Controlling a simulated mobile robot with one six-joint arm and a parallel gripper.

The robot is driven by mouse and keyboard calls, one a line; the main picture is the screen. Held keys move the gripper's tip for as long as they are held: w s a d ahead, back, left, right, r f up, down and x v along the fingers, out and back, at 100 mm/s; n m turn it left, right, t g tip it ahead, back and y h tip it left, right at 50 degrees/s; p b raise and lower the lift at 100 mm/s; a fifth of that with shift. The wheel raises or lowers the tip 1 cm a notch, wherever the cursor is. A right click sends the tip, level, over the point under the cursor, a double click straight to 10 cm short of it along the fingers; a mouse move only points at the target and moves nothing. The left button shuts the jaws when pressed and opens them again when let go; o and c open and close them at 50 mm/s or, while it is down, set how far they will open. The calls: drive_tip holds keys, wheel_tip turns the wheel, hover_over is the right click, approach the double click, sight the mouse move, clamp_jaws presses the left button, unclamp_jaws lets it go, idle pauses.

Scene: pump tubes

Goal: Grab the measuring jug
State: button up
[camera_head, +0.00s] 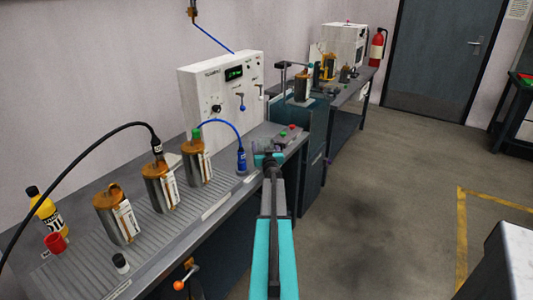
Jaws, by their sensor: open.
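I cannot make out a measuring jug for certain in the head view. A faint greyish shape just beyond my gripper is too small and too covered to name. My gripper (268,159) is at the end of my teal arm, over the right end of the near workbench (215,212). Its jaws are open, and I see nothing clearly held in them. The arm hides part of the bench's front edge.
Several metal pump canisters (115,216) stand along the bench. A white control box (220,95) and blue-tubed fitting (241,161) are behind.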

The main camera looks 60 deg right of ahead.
drive_tip(key=c, duration=0.8)
drive_tip(key=shift+c, duration=0.2)
drive_tip(key=shift+r, duration=0.8)
wheel_tip(320, 180, up, 2)
drive_tip(key=shift+r+p, duration=0.25)
drive_tip(key=shift+p, duration=0.2)
drive_tip(key=w+a+b+v, duration=0.1)
drive_tip(key=v, duration=1.4)
drive_tip(key=shift+w+a+r, duration=0.15)
drive_tip(key=shift+a+r, duration=0.3)
drive_tip(key=shift+a, duration=0.15)
